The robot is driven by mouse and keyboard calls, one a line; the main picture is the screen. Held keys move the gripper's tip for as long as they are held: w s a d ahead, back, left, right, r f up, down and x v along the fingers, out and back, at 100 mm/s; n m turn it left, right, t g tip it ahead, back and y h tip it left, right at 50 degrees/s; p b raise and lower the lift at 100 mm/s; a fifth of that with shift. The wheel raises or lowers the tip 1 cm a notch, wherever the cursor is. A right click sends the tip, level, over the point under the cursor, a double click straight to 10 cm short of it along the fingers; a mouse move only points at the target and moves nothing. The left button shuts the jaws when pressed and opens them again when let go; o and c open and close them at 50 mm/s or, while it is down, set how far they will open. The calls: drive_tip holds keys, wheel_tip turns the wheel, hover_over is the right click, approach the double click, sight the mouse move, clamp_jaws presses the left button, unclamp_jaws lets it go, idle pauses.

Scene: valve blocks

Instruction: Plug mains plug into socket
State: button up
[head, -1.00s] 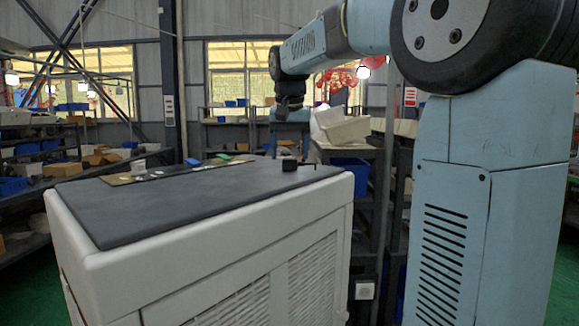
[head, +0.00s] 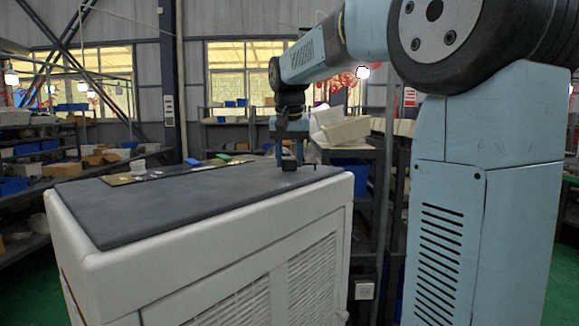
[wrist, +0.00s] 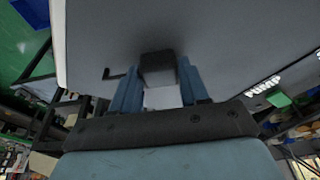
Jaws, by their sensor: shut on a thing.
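The mains plug appears to be a small black block (head: 289,164) on the dark top at the far right corner of the white cabinet. In the wrist view the block (wrist: 157,68) sits between the two blue fingers. My gripper (head: 290,157) points down over the block, and its fingers (wrist: 158,80) are closed on the block's sides. The plug's pins cannot be made out.
The white cabinet's dark top (head: 180,195) is mostly clear. A flat panel (head: 165,172) with small coloured parts lies along its back edge. A thin black hooked piece (wrist: 113,74) lies beside the block. Shelving (head: 375,190) stands close behind and right of the cabinet.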

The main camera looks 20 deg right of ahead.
sight(290, 159)
drive_tip(key=c, duration=0.3)
drive_tip(key=shift+c, duration=0.2)
drive_tip(key=shift+r, duration=0.5)
drive_tip(key=v, duration=0.2)
drive_tip(key=shift+d+r, duration=0.1)
drive_tip(key=shift+r, duration=0.35)
drive_tip(key=s+a+r, duration=0.3)
drive_tip(key=s+r, duration=0.6)
drive_tip(key=s, duration=0.4)
drive_tip(key=shift+a, duration=0.4)
